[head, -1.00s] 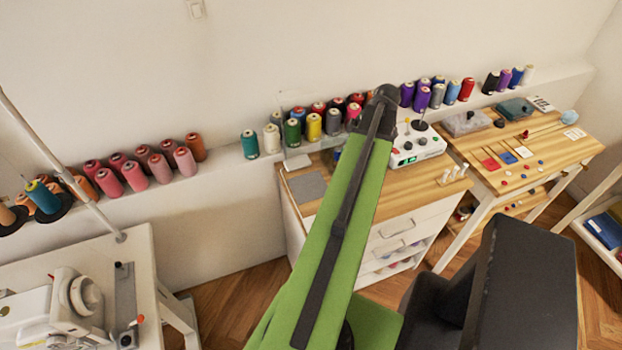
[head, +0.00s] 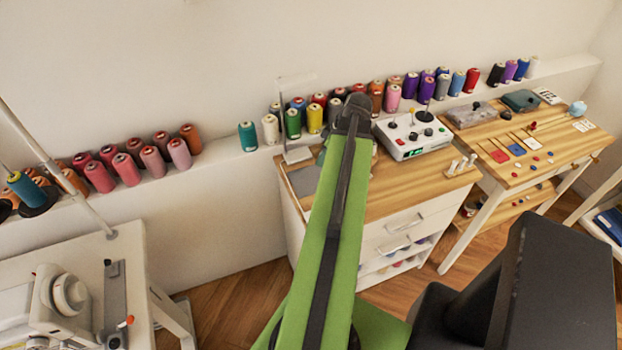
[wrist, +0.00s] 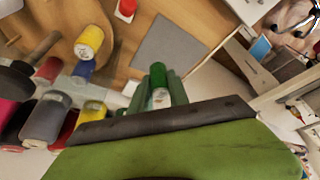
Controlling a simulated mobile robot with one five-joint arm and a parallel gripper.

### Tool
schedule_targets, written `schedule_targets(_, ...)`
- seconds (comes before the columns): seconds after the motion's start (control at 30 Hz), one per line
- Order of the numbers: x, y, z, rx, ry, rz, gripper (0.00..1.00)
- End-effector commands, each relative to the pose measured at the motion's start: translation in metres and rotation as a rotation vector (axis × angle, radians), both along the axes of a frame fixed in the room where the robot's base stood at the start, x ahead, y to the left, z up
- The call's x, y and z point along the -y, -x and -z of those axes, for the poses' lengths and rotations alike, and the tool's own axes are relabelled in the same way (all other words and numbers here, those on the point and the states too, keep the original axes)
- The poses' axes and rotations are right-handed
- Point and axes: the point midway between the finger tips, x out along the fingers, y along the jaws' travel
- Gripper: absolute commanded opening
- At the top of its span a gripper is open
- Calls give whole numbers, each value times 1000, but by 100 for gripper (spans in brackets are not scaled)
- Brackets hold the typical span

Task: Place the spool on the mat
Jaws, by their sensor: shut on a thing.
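My gripper (wrist: 158,92) is shut on a green spool (wrist: 158,76) with a pale label, seen in the wrist view. The grey mat (wrist: 168,52) lies flat on the wooden top just beyond the held spool in that view. In the head view the mat (head: 304,181) lies at the left end of the drawer cabinet's top, partly covered by my arm. My arm hides the held spool and most of my gripper there. The height of the spool above the cabinet top is hard to tell.
A white control box (head: 412,136) stands right of my arm on the cabinet top (head: 400,182). Small white pegs (head: 462,164) stand at its right end. Several thread spools line the wall ledge behind, including a teal one (head: 247,136). A second wooden table (head: 540,155) holds small items.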

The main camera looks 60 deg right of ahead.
Motion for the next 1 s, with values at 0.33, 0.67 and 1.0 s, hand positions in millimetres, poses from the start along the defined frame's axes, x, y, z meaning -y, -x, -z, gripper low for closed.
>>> schedule_targets(0.33, -27, -33, 26, 0, 0, 0, 0)
schedule_targets(0.67, -26, -33, 68, 0, 0, -1, 0)
schedule_targets(1.0, -27, -33, 67, 0, 1, -2, 0)
